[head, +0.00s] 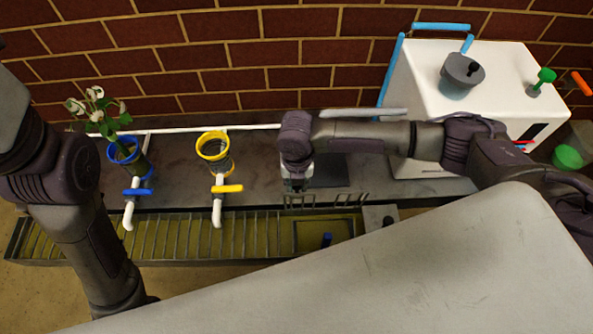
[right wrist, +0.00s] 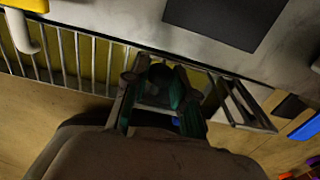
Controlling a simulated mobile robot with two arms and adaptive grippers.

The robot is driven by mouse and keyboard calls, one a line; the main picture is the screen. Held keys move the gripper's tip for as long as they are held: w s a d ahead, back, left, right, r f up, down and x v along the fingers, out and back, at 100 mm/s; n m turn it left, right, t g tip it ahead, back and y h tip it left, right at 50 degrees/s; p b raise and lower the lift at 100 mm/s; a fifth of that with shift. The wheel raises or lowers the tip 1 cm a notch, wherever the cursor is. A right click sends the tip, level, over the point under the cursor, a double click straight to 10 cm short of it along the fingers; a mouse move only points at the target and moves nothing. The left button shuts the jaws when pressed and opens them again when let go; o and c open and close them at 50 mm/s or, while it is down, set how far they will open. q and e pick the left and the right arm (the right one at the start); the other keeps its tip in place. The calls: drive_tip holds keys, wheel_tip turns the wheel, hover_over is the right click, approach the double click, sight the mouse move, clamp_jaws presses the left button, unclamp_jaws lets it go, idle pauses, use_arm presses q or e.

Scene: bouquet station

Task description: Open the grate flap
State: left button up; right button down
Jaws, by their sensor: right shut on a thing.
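The grate flap (head: 345,199) is at the right end of the drain grate, tilted up at the back edge of an open section of the trough. In the right wrist view its barred frame (right wrist: 243,104) sticks out right of my right gripper (right wrist: 160,88). That gripper is shut on the flap, with its fingers hiding the held part. In the head view my right gripper (head: 297,185) points down at the flap's left part. My left arm shows at the left, but its gripper is out of view.
A blue thing (head: 327,239) lies in the open trough section. The slatted grate (head: 170,236) runs left. Behind it are a yellow-rimmed pot (head: 213,147), a blue-rimmed pot with flowers (head: 122,150) and white taps. A white box (head: 425,80) stands right. A dark mat (head: 330,171) lies behind the flap.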

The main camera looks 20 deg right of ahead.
drive_tip(key=shift+s+a, duration=0.1)
drive_tip(key=shift+s, duration=0.2)
drive_tip(key=c, duration=1)
unclamp_jaws()
drive_tip(key=shift+o, duration=0.2)
drive_tip(key=shift+w+r, duration=0.1)
wheel_tip(320, 180, up, 12)
